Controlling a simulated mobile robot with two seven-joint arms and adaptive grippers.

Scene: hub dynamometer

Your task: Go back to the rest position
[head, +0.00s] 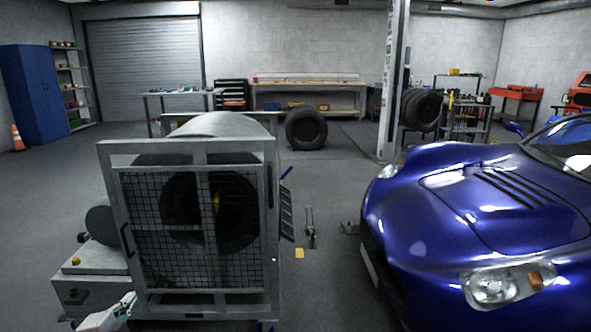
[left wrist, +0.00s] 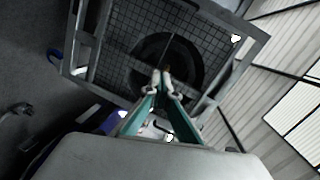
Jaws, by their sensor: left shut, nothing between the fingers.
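My left gripper (head: 127,302) shows at the bottom left of the head view, low in front of the dynamometer cage. In the left wrist view its two green fingers (left wrist: 161,77) meet at the tips, shut with nothing between them. Beyond them is the mesh door (left wrist: 120,35) of the cage, with a dark round tire or drum behind the mesh. In the head view the grey hub dynamometer (head: 187,146) stands left of centre with its mesh front facing me. The mesh looks closed. My right gripper is not in view.
A blue car (head: 455,215) stands close on the right. Tools (head: 311,228) and a small yellow item (head: 299,253) lie on the floor between. A loose tire (head: 306,128), a workbench (head: 308,84) and a blue cabinet (head: 34,95) stand farther back.

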